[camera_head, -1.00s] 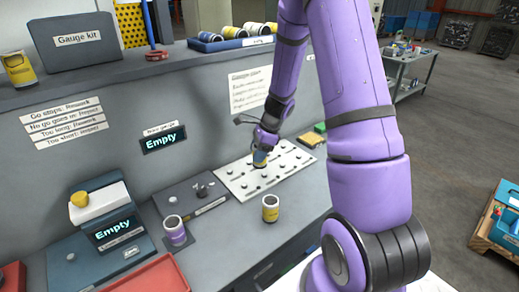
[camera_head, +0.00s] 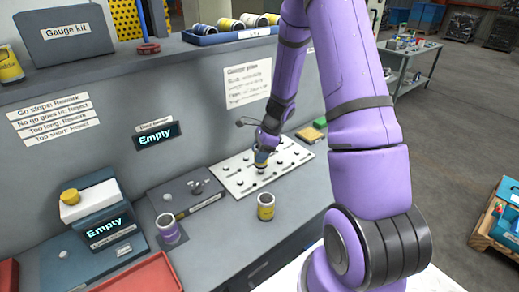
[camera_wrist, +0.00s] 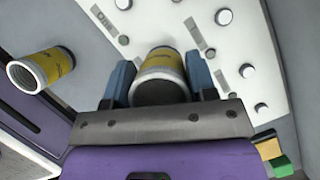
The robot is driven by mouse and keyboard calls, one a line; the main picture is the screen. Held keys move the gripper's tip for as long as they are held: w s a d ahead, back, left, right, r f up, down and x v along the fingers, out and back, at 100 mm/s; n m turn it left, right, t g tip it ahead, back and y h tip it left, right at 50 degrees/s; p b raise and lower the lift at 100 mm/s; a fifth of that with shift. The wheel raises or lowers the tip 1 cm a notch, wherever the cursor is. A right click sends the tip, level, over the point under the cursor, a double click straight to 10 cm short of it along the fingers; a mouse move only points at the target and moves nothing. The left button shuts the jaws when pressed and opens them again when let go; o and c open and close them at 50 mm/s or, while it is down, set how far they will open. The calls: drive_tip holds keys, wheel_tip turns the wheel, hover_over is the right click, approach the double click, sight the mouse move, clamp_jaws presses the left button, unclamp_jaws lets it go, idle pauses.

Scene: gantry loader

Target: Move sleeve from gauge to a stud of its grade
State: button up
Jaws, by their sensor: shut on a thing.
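My gripper (camera_head: 263,151) is over the white stud board (camera_head: 232,181) on the bench. In the wrist view my gripper (camera_wrist: 160,82) has its two blue fingers on either side of a yellow-banded sleeve (camera_wrist: 162,65) and is shut on it. In the head view this sleeve is small and partly hidden; I cannot tell whether it touches a stud. The board carries several bare studs, also seen in the wrist view (camera_wrist: 224,17). A second yellow sleeve (camera_head: 266,207) stands on the bench in front of the board. A purple-banded sleeve (camera_head: 167,227) stands on a dark pad.
The dark bore gauge (camera_head: 187,194) lies left of the board, its display (camera_head: 157,136) reading "Empty". The length gauge (camera_head: 102,222) also reads "Empty". A red tray (camera_head: 145,277) is at the front left. Yellow and green blocks (camera_head: 312,132) lie beyond the board. A blue tray of sleeves (camera_head: 235,38) is on the shelf.

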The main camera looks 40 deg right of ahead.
drive_tip(key=shift+f, duration=1.65)
drive_tip(key=shift+f, duration=0.2)
drive_tip(key=o, duration=1.2)
drive_tip(key=shift+o, duration=0.2)
drive_tip(key=v, duration=1)
drive_tip(key=shift+d+r, duration=0.2)
drive_tip(key=shift+r, duration=0.15)
drive_tip(key=shift+s, duration=0.1)
